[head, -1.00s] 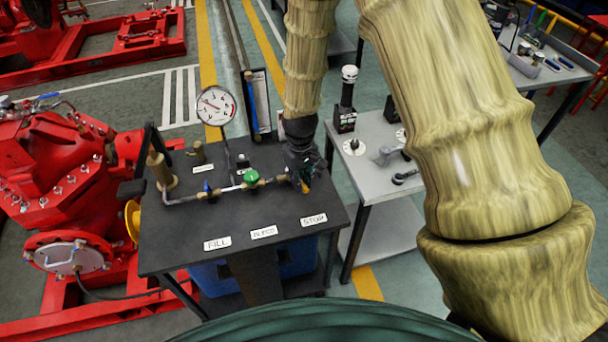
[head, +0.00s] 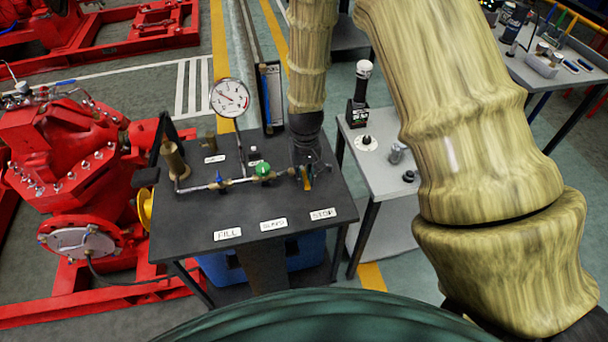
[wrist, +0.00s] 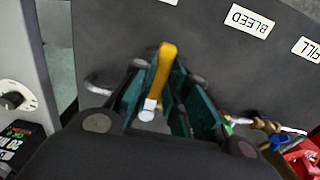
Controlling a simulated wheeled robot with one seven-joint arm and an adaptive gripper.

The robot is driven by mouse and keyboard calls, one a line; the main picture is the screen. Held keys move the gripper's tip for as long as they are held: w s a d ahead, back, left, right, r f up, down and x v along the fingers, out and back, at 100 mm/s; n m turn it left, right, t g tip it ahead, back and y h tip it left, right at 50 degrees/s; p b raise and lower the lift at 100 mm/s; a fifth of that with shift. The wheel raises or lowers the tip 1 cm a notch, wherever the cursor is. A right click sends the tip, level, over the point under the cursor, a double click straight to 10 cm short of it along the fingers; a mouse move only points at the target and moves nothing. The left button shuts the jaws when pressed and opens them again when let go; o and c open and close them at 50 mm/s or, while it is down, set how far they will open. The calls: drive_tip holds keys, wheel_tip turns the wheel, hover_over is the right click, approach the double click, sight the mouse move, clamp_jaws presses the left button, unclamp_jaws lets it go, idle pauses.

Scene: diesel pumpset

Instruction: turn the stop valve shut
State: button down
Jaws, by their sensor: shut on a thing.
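The stop valve sits at the right end of the pipe run on the dark bench (head: 200,238), behind the STOP label (head: 322,214). Its yellow lever (head: 307,180) shows below my gripper (head: 307,172). In the wrist view the yellow lever (wrist: 163,65) stands between the two green fingers of my gripper (wrist: 157,88), which is shut on it. The lever's far end sticks out past the fingertips toward the labels. The valve body is mostly hidden by my gripper in both views.
A green-handled valve (head: 263,169) and a blue-handled valve (head: 219,177) sit left along the same pipe. A pressure gauge (head: 229,97) rises behind them. A grey side table (head: 380,185) stands close on the right. A red pump (head: 70,150) stands on the left.

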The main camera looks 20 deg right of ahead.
sight(305, 178)
drive_tip(key=shift+w, duration=0.1)
drive_tip(key=c, duration=1.4)
unclamp_jaws()
drive_tip(key=shift+r, duration=0.15)
wheel_tip(305, 178, up, 12)
drive_tip(key=shift+f, duration=0.15)
